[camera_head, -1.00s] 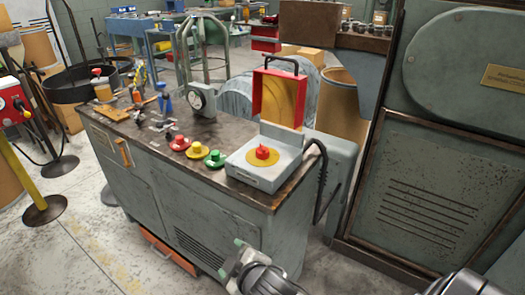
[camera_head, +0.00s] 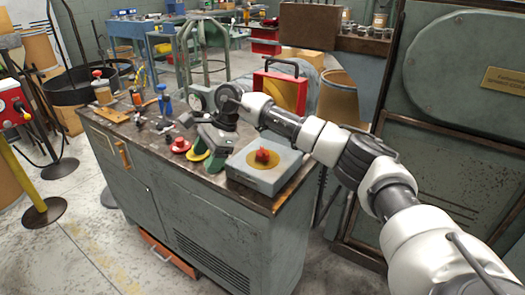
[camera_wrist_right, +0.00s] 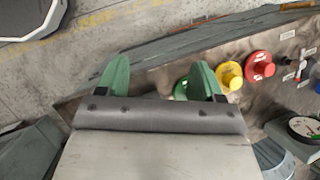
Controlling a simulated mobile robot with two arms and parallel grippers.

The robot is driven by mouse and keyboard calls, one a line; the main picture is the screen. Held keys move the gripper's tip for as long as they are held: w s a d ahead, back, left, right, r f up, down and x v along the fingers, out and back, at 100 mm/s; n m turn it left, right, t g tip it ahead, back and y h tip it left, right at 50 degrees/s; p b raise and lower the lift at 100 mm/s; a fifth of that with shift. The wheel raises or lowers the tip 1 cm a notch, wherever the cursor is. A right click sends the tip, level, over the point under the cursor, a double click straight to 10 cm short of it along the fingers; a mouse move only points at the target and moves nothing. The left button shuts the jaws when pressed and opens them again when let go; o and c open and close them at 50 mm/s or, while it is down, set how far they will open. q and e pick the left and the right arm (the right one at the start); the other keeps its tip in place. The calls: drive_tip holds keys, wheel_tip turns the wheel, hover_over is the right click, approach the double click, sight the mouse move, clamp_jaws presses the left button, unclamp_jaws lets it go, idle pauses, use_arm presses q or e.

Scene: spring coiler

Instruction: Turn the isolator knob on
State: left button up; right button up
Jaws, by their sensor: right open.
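The isolator knob (camera_head: 262,156) is red and sits on a round yellow plate on top of a grey box (camera_head: 262,178) at the bench's right end. Its red and yellow cover (camera_head: 287,92) stands open behind it. My right gripper (camera_head: 206,155) is open and empty, left of the box, above the row of push buttons and apart from the knob. In the right wrist view its green fingertips (camera_wrist_right: 159,76) are spread, and the right one partly hides the green button (camera_wrist_right: 181,88). The knob is not in that view. My left gripper is not in view.
A red button (camera_head: 180,145) and a yellow button (camera_head: 194,154) sit on the bench (camera_head: 155,138), left of the box. A dial gauge (camera_head: 197,98) and several tools stand farther back. A tall grey cabinet (camera_head: 425,190) is at the right.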

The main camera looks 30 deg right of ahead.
sight(263, 149)
drive_tip(key=d+r+h, duration=0.1)
drive_tip(key=d+r, duration=0.1)
drive_tip(key=d, duration=0.3)
drive_tip(key=s+d+r+g+h, duration=0.1)
drive_tip(key=d+r+h, duration=0.1)
drive_tip(key=d, duration=0.3)
drive_tip(key=s+d+r+h, duration=0.1)
drive_tip(key=d+r+h, duration=0.1)
drive_tip(key=d, duration=0.3)
drive_tip(key=shift+s+d+r+m+g, duration=0.1)
drive_tip(key=shift+r+m+g, duration=0.2)
drive_tip(key=shift+r, duration=0.3)
wheel_tip(263, 149, down, 10)
drive_tip(key=shift+f+b, duration=0.1)
drive_tip(key=shift+b, duration=0.45)
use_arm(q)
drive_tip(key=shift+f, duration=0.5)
use_arm(e)
drive_tip(key=c, duration=0.9)
